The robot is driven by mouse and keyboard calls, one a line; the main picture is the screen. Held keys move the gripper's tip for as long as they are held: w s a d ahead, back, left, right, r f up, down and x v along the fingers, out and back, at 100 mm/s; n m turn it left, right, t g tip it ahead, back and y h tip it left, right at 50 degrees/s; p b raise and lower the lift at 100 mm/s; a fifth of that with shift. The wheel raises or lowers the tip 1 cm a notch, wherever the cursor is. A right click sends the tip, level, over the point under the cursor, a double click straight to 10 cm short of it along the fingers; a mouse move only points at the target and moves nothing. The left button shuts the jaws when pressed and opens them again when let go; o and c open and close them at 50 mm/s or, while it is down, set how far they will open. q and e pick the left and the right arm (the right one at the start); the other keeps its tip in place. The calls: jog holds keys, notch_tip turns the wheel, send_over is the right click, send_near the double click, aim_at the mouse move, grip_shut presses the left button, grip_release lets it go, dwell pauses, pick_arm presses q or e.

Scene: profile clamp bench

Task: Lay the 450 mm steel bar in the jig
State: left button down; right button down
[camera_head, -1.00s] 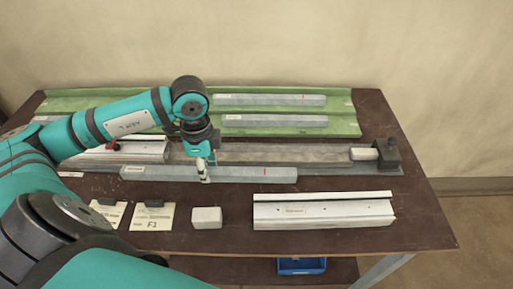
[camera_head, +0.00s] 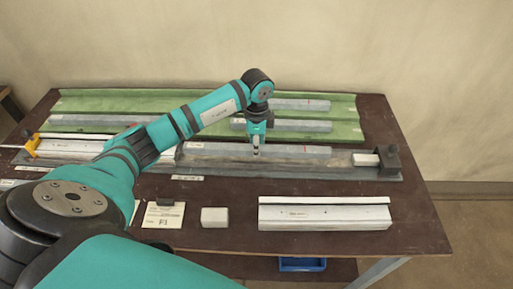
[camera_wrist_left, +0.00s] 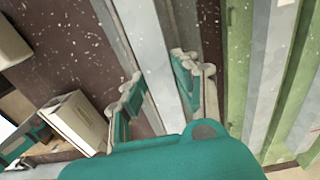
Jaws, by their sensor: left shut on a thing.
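My left gripper (camera_head: 257,146) points down and is shut on a grey steel bar (camera_head: 290,152) near its middle. The bar lies lengthwise along the jig (camera_head: 343,171), over its channel. A small gap or contact beneath it cannot be told. Its right end is short of the light block (camera_head: 364,159) at the dark end stop (camera_head: 389,163). In the left wrist view the bar (camera_wrist_left: 152,42) runs between the two fingers of the left gripper (camera_wrist_left: 158,76). My right gripper is not in view.
A green rack (camera_head: 344,112) behind the jig holds several bars, including one at its front (camera_head: 290,125). An orange clamp (camera_head: 34,146) stands at the jig's left. In front lie a card (camera_head: 163,215), a small block (camera_head: 214,217) and a pale profile (camera_head: 325,214).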

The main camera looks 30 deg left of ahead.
aim_at(256, 159)
pick_arm(q)
jog(key=shift+f, duration=1.1)
jog(key=shift+f, duration=0.1)
jog(key=shift+f, duration=0.25)
jog(key=c, duration=1)
grip_release()
jog(key=shift+s, duration=0.1)
